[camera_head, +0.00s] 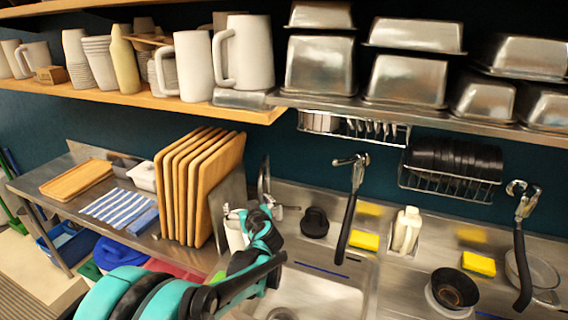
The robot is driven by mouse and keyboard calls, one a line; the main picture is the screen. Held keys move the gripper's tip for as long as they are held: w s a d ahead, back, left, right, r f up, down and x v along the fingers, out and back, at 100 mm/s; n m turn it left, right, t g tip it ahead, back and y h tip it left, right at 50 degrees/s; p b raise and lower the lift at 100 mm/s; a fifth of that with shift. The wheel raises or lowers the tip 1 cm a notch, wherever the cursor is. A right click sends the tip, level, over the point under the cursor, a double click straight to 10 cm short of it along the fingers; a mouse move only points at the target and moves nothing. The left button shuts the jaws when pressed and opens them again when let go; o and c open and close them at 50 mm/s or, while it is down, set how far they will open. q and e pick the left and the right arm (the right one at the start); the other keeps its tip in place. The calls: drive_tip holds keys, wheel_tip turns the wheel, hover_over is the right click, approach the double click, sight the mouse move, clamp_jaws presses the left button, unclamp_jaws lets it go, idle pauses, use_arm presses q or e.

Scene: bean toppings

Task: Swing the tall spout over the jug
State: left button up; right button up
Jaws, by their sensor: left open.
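A thin upright metal spout (264,179) rises from the back of the steel counter, just right of the wooden boards. Its lower part is partly hidden by my left gripper (258,226). The gripper is open, in front of and below the spout; I cannot tell whether it touches it. A whitish vessel (234,234), possibly the jug, shows just left of the gripper and is partly covered by it. My teal and black left arm comes in from the bottom left. My right gripper is not in view.
Upright wooden boards (190,200) stand close left of the gripper. Two black-handled sprayers (346,215) (521,260) hang over the sinks (325,292). A shelf of mugs (250,52) overhangs the counter.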

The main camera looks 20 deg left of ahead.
use_arm(q)
drive_tip(key=shift+s+a, duration=0.3)
drive_tip(key=shift+a, duration=0.4)
drive_tip(key=shift+s+a, duration=0.25)
drive_tip(key=shift+a, duration=0.4)
drive_tip(key=shift+s+a, duration=0.3)
drive_tip(key=shift+a, duration=0.4)
drive_tip(key=s+d+r+p, duration=0.2)
drive_tip(key=s+d, duration=0.1)
drive_tip(key=s, duration=0.3)
drive_tip(key=shift+s+r+p, duration=0.3)
drive_tip(key=shift+s+p, duration=0.1)
